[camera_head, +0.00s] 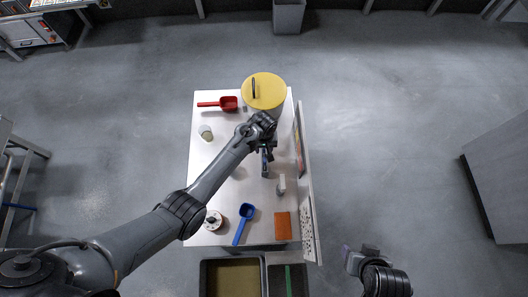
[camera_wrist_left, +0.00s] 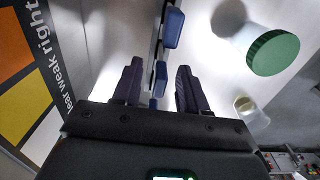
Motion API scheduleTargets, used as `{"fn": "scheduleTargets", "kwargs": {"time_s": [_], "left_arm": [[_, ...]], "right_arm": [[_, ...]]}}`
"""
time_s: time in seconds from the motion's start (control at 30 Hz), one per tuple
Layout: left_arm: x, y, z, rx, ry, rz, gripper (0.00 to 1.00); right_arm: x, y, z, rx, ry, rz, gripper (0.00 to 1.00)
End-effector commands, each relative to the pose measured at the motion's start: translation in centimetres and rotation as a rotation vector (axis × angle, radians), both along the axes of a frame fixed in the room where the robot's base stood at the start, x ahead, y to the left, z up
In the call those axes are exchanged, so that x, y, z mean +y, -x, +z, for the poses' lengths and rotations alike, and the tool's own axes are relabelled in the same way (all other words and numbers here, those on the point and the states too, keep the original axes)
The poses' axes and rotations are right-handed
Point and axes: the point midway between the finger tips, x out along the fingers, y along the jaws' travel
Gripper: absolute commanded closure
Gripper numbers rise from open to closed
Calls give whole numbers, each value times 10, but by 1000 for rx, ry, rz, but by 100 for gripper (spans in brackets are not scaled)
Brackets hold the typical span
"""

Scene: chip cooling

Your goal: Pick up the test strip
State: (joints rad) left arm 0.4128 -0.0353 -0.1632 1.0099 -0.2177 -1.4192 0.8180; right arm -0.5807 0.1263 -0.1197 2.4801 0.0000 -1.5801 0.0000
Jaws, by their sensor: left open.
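My left gripper (camera_head: 265,172) reaches over the right half of the white table (camera_head: 215,170). In the left wrist view my left gripper (camera_wrist_left: 154,85) is open, its two dark fingers apart. A narrow upright strip-like thing with blue blocks (camera_wrist_left: 172,28) shows between and beyond the fingers. I cannot tell whether it is the test strip, and it does not look gripped. No test strip can be made out clearly in the head view. My right gripper (camera_head: 360,258) is off the table at the lower right; its jaws are unclear.
A colour chart board (camera_head: 299,150) stands along the table's right edge. A yellow-lidded pot (camera_head: 268,92), red scoop (camera_head: 228,103), blue scoop (camera_head: 244,222), brown block (camera_head: 282,226) and small cup (camera_head: 205,132) stand around. A green-capped bottle (camera_wrist_left: 273,53) shows in the left wrist view.

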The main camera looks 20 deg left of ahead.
Motion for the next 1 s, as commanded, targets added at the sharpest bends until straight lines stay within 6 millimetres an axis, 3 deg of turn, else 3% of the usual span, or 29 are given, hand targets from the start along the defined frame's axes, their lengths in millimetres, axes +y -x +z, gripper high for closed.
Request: {"fn": "scheduleTargets", "kwargs": {"time_s": [0.07,0.33,0.77,1.0], "left_arm": [[0,0,0,0,0,0,59],[0,0,0,0,0,0,100],[0,0,1,0,0,0,100],[-1,0,20,-3,2,0,100]], "right_arm": [[0,0,0,0,-2,-2,42],[2,0,0,0,-8,-6,42],[2,0,0,-1,-10,-6,42],[1,0,3,0,-5,-3,42]]}}
